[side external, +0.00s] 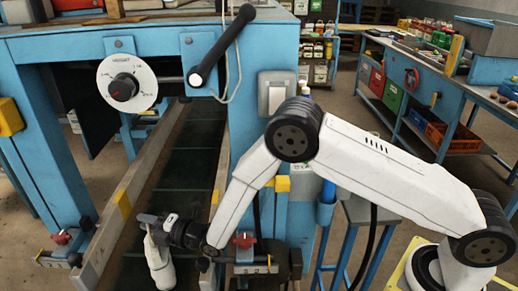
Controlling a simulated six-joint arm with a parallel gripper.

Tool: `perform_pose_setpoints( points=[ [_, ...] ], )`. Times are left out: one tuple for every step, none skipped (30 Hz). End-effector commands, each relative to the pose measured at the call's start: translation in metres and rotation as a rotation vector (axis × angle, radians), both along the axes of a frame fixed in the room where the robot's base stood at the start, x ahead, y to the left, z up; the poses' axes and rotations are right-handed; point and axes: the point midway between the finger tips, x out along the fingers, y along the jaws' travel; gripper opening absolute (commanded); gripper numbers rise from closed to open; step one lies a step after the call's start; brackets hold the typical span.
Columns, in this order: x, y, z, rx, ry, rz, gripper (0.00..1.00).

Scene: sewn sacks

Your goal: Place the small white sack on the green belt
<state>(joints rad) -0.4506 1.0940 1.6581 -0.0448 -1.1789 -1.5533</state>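The small white sack (161,268) hangs upright below my gripper (152,221), its narrow top at the fingers. My gripper appears shut on the top of the sack; the fingers are small and partly hidden. The dark green belt (188,163) runs between two side rails under the blue machine frame. In the picture the sack is in front of the near part of the belt. I cannot tell whether its bottom touches the belt.
A left rail (120,205) and a right rail (221,165) border the belt. A blue machine post (50,150) stands left, with a dial (127,82) and a black lever (222,45) above the belt. A blue workbench (425,100) with crates stands at the right.

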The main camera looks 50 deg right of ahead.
Motion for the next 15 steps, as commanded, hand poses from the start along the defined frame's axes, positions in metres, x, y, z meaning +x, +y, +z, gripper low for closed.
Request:
perform_pose_setpoints(
  points=[
    [0.0000, 0.0000, 0.0002, 0.000, 0.000, 0.000, 0.46],
    [0.0000, 0.0000, 0.0002, 0.000, 0.000, 0.000, 0.47],
    [0.0000, 0.0000, 0.0003, 0.000, 0.000, 0.000, 0.47],
    [0.0000, 0.0000, 0.0003, 0.000, 0.000, 0.000, 0.47],
    [0.0000, 0.0000, 0.0003, 0.000, 0.000, 0.000, 0.47],
    [0.0001, 0.0000, 0.0004, 0.000, 0.000, 0.000, 0.47],
    [0.0001, 0.0000, 0.0004, 0.000, 0.000, 0.000, 0.47],
    [0.0001, 0.0000, 0.0004, 0.000, 0.000, 0.000, 0.47],
    [0.0001, 0.0000, 0.0005, 0.000, 0.000, 0.000, 0.47],
    [0.0001, 0.0000, 0.0006, 0.000, 0.000, 0.000, 0.47],
    [0.0001, 0.0000, 0.0008, 0.000, -0.001, 0.000, 0.47],
    [0.0001, 0.0000, 0.0013, 0.000, -0.001, 0.000, 0.47],
    [0.0001, 0.0000, 0.0019, 0.000, -0.001, 0.000, 0.47],
    [0.0002, 0.0001, 0.0026, 0.000, -0.001, 0.000, 0.47],
    [0.0002, 0.0001, 0.0040, 0.001, -0.002, 0.000, 0.47]
  ],
)
